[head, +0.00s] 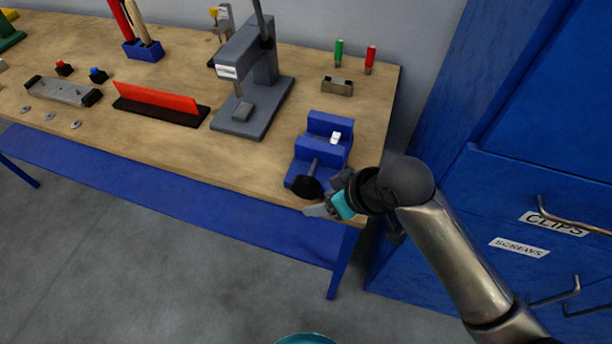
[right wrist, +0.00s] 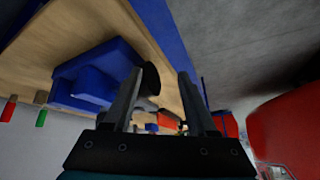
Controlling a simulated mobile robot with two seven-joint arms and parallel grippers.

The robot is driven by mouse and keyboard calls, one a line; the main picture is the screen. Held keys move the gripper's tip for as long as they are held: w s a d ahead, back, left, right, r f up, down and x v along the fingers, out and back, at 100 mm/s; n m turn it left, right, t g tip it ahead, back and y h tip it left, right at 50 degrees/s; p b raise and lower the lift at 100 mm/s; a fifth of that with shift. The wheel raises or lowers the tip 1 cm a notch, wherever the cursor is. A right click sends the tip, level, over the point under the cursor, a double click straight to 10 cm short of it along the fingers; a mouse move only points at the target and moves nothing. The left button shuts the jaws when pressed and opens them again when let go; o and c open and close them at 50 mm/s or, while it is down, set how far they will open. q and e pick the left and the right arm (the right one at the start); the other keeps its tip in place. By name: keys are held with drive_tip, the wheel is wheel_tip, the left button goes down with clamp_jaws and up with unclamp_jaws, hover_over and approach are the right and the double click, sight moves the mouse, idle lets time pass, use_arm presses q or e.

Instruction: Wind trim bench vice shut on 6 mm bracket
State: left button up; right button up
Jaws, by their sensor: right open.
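The blue bench vice (head: 321,153) stands at the right front corner of the wooden bench. A small white piece (head: 335,137), perhaps the bracket, shows at its jaws; whether it is clamped I cannot tell. The black round handle (head: 307,187) is at the vice's front end, over the bench edge. My right gripper (head: 322,210) is open beside and just in front of the handle. In the right wrist view the fingers (right wrist: 160,98) are apart, with the black handle (right wrist: 151,78) by the left finger and the blue vice (right wrist: 98,75) beyond. Contact is unclear. My left gripper is out of view.
A grey press (head: 252,85) stands left of the vice. A small slotted block (head: 337,87) and green and red cylinders (head: 370,58) are behind it. A red strip on a dark base (head: 160,100) lies further left. Blue drawers (head: 530,180) rise close on the right.

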sight(307, 180)
drive_tip(key=w+d+r+n+g, duration=0.1)
drive_tip(key=w+r+n, duration=0.15)
drive_tip(key=r, duration=0.35)
drive_tip(key=w+d+r+n+g, duration=0.1)
drive_tip(key=r+n+g, duration=0.1)
drive_tip(key=r+n, duration=0.3)
drive_tip(key=shift+m+h, duration=0.4)
drive_tip(key=shift+m, duration=0.25)
drive_tip(key=x, duration=0.9)
drive_tip(key=b+x, duration=0.1)
drive_tip(key=x, duration=0.4)
drive_tip(key=shift+w+a, duration=0.15)
drive_tip(key=shift+w, duration=0.2)
use_arm(q)
drive_tip(key=shift+s+a+f, duration=0.15)
drive_tip(key=shift+s+f, duration=0.35)
drive_tip(key=shift+f, duration=0.1)
use_arm(e)
drive_tip(key=shift+r, duration=0.1)
clamp_jaws()
